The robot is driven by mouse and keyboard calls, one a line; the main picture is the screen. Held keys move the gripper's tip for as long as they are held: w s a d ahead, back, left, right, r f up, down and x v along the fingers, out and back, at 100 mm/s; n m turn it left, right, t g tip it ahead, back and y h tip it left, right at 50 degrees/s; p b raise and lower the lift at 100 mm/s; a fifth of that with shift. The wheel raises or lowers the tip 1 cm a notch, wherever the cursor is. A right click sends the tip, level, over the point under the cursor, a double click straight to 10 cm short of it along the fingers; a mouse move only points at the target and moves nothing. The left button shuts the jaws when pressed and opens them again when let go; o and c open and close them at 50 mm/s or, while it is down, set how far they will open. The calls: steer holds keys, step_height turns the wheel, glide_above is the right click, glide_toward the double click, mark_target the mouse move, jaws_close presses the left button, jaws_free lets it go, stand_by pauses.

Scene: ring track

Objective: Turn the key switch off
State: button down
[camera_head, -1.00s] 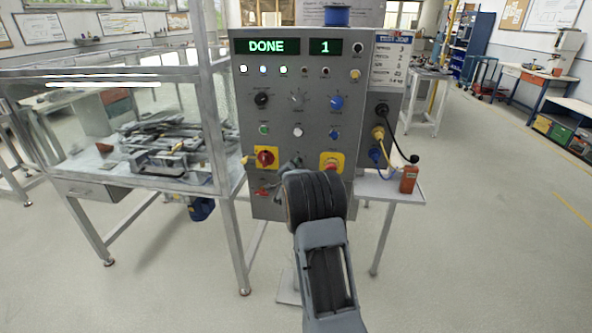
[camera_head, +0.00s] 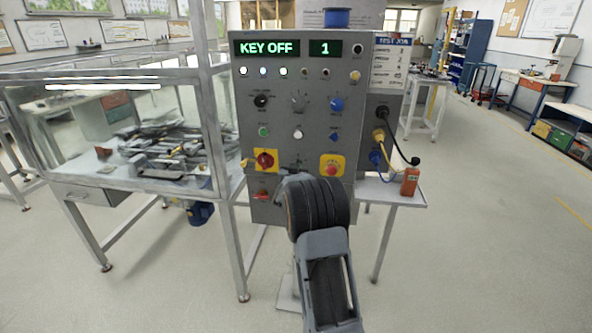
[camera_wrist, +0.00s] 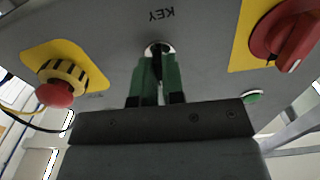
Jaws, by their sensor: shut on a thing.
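The grey control panel (camera_head: 300,110) stands upright ahead. Its left display (camera_head: 267,47) reads KEY OFF and the display beside it reads 1. In the wrist view the key switch (camera_wrist: 158,47) is a round metal collar below the upside-down KEY label. My gripper (camera_wrist: 159,64) has green fingers pointing at the switch, shut on the key. The key is mostly hidden between the fingers, so its angle is hard to tell. In the head view my arm covers the lower middle of the panel and hides the fingertips.
A red rotary switch (camera_head: 264,160) on yellow is left of the key switch. A red mushroom button (camera_head: 332,167) on yellow is right of it. Cables (camera_head: 385,140) and an orange box (camera_head: 410,181) are at the right. A glazed workbench (camera_head: 150,170) stands left.

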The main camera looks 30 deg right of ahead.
steer(key=shift+n, duration=0.4)
steer(key=c, duration=1.2)
jaws_free()
steer(key=b+v, duration=0.1)
steer(key=v, duration=1.2)
steer(key=shift+s+a, duration=0.3)
